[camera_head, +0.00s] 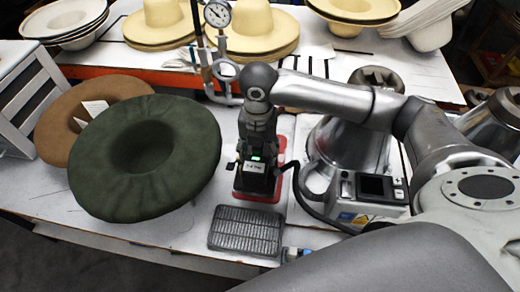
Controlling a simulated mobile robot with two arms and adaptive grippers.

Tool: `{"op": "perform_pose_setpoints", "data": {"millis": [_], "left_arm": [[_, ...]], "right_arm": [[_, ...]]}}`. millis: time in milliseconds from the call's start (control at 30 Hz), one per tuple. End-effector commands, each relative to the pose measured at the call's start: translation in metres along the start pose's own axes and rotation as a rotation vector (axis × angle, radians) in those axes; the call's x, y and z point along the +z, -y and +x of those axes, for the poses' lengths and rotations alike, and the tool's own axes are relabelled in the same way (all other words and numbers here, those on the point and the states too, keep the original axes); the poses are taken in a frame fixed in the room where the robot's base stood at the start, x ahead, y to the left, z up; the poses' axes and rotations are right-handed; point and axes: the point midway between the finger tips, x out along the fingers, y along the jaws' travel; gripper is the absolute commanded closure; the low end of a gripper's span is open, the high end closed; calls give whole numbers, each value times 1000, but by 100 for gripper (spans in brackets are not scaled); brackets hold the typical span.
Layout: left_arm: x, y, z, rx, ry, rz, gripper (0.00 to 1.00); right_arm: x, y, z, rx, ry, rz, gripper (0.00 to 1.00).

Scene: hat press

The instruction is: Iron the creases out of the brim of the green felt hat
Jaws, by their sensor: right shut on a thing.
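The green felt hat (88,178) lies at the left of the white table, its broad brim facing up around a hollow crown. Creases are hard to make out at this size. My right gripper (257,172) reaches down just right of the hat, apart from its brim. It is shut on what looks like the iron (262,197), largely hidden beneath the gripper, with its red edge showing around it. A dark hose runs from there to the right. My left gripper is not in view.
A dark ribbed pad (246,231) lies in front of the iron. A steam unit with a display (376,188) stands at the right. A brown hat (58,130) sits behind the green one. Straw hats (255,28) and a dial gauge (217,14) are at the back.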

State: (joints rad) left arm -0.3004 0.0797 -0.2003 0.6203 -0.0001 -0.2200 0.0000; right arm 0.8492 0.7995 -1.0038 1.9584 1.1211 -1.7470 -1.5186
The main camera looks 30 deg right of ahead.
Motion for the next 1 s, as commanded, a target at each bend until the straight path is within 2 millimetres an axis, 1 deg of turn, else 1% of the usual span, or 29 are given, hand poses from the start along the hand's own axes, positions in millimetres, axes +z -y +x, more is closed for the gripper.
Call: {"op": "perform_pose_setpoints", "data": {"millis": [33,100,300,500,667,1000], "left_arm": [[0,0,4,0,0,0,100],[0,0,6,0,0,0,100],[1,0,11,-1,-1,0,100],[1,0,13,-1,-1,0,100],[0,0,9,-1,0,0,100],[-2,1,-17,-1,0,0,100]], "right_arm": [[-10,-1,-4,7,2,-6,88],[-22,0,-9,7,2,-7,88],[-52,1,-23,6,1,-5,88],[-72,3,-32,5,1,-4,88],[-79,4,-40,4,1,-2,88],[-80,4,-61,3,1,0,88]]}}
